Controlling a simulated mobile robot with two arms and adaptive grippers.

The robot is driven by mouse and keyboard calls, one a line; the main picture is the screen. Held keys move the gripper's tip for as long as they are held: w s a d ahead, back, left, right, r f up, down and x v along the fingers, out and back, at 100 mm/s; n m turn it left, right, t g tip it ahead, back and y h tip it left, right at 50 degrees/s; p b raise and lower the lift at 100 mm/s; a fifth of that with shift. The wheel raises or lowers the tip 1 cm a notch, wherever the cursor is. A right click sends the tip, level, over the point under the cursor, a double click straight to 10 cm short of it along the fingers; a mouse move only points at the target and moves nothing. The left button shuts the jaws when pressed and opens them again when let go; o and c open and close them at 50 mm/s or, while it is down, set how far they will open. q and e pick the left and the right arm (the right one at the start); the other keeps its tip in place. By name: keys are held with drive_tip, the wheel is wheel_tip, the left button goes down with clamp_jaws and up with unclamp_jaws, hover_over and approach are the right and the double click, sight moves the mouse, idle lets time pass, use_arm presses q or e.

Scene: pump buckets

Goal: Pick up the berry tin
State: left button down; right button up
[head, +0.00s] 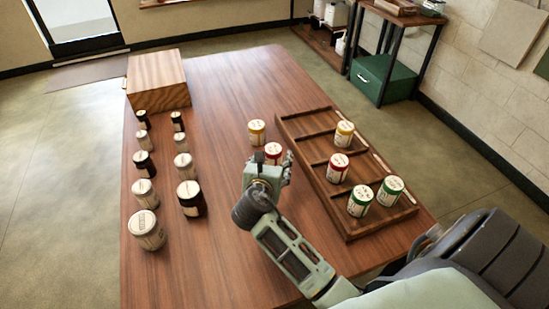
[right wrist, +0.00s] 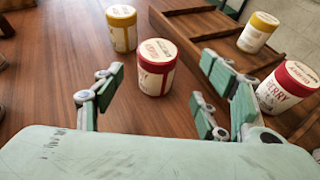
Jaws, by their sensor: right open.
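A berry tin with a red lid and cream body (head: 273,152) stands upright on the wooden table, left of the divided tray. In the right wrist view this tin (right wrist: 156,68) is just beyond my fingers, roughly between them. A second red-lidded tin (head: 338,168) stands in the tray; its label reads "BERRY" in the right wrist view (right wrist: 287,88). My right gripper (head: 274,167) is open and empty, close to the near side of the table's berry tin, and partly hides it in the head view. My left gripper is not in view.
A yellow-lidded tin (head: 257,132) stands just behind the berry tin. The wooden tray (head: 291,123) also holds a yellow-lidded tin (head: 344,134) and two green-lidded tins (head: 361,200). Several jars (head: 146,229) and a wooden box (head: 157,80) stand left. The table's middle is clear.

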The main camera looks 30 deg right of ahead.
sight(273, 152)
drive_tip(key=shift+x, duration=0.8)
drive_tip(key=x, duration=0.5)
drive_tip(key=shift+w+d+f, duration=0.1)
drive_tip(key=shift+w, duration=0.35)
drive_tip(key=shift+c, duration=0.5)
drive_tip(key=c, duration=1.3)
